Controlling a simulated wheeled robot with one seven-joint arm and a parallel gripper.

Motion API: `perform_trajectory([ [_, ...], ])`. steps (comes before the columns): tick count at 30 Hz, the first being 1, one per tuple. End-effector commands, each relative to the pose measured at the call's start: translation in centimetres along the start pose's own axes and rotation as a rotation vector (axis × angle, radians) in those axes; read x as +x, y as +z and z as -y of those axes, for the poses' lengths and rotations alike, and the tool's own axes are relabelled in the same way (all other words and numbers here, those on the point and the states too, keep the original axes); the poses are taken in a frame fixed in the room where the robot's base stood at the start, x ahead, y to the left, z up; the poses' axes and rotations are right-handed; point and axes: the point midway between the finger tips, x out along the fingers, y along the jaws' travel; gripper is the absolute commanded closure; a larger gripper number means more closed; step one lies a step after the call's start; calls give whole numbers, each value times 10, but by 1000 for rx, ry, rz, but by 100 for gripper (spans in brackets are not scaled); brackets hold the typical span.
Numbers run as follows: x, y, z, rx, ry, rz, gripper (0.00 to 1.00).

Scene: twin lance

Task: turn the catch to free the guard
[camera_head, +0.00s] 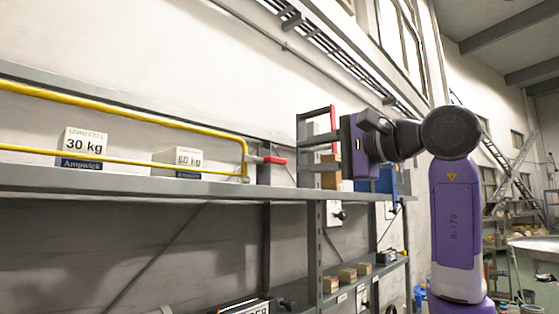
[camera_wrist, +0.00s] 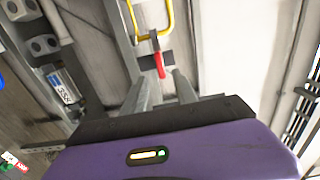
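The yellow guard (camera_head: 120,103) is a long tubular loop along the front of the upper shelf, with its end near the middle of the head view. It also shows at the top of the wrist view (camera_wrist: 152,36). The red catch (camera_head: 274,160) is at the guard's right end, lying roughly level in the head view. In the wrist view the red catch (camera_wrist: 159,65) lies ahead of my fingertips, between their lines. My gripper (camera_wrist: 160,76) is open with nothing between its fingers. In the head view my gripper (camera_head: 303,154) points left, right of the catch; contact cannot be told.
Behind the guard stand a box marked 30 kg (camera_head: 86,143) and one marked 60 kg (camera_head: 178,160). The grey shelf (camera_head: 130,182) runs below them, with an upright (camera_head: 315,240) beneath my gripper. Small boxes (camera_head: 347,275) sit on a lower shelf.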

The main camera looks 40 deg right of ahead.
Motion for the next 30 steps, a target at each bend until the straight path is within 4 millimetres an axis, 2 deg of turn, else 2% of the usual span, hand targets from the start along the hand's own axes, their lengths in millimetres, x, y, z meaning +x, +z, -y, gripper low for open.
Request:
perform_trajectory([
  [9,46,2,2,5,3,7,65],
  [15,68,2,2,5,0,6,65],
  [26,75,1,0,3,-1,3,65],
  [30,75,1,0,3,-1,4,89],
])
